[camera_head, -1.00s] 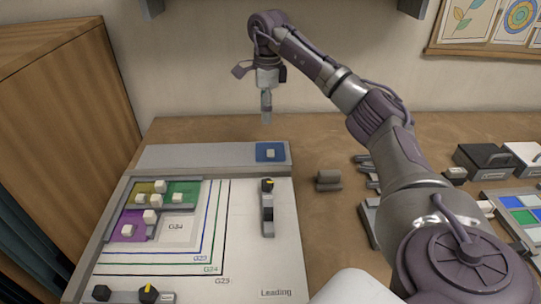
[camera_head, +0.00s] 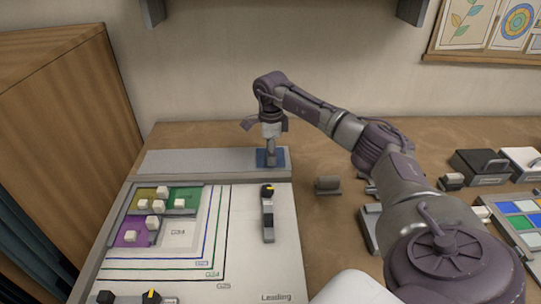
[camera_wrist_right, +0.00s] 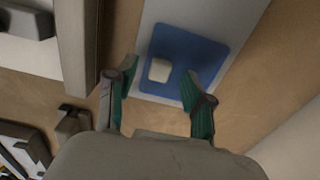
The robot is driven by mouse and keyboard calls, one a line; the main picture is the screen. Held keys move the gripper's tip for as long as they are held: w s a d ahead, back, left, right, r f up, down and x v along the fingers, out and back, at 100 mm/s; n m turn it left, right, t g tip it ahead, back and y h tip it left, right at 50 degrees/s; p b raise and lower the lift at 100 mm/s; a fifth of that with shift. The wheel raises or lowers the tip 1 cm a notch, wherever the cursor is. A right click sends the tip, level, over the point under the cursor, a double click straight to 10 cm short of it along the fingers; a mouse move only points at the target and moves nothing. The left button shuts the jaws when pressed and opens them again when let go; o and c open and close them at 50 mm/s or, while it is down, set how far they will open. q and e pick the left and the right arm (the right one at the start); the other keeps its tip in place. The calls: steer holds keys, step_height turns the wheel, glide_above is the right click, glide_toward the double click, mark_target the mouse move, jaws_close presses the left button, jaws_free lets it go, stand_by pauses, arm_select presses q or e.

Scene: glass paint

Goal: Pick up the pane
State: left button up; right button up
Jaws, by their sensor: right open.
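The blue pane (camera_head: 282,157) lies flat on the right end of the grey ledge (camera_head: 190,160) at the back of the board. In the right wrist view the same blue pane (camera_wrist_right: 208,53) shows with a white knob (camera_wrist_right: 159,70) on it. My right gripper (camera_head: 270,163) points down over the pane and hides its middle and knob in the head view. In the right wrist view my right gripper (camera_wrist_right: 160,78) is open, with its green-padded fingers on either side of the knob. Whether they are level with the knob is hard to tell. My left gripper is out of view.
The white board (camera_head: 255,275) holds yellow, green and purple panes with white knobs at its left. A dark clamp-like piece (camera_head: 267,213) stands on its right part.

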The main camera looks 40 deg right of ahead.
steer(key=shift+f, duration=0.35)
jaws_close()
steer(key=shift+r, duration=0.15)
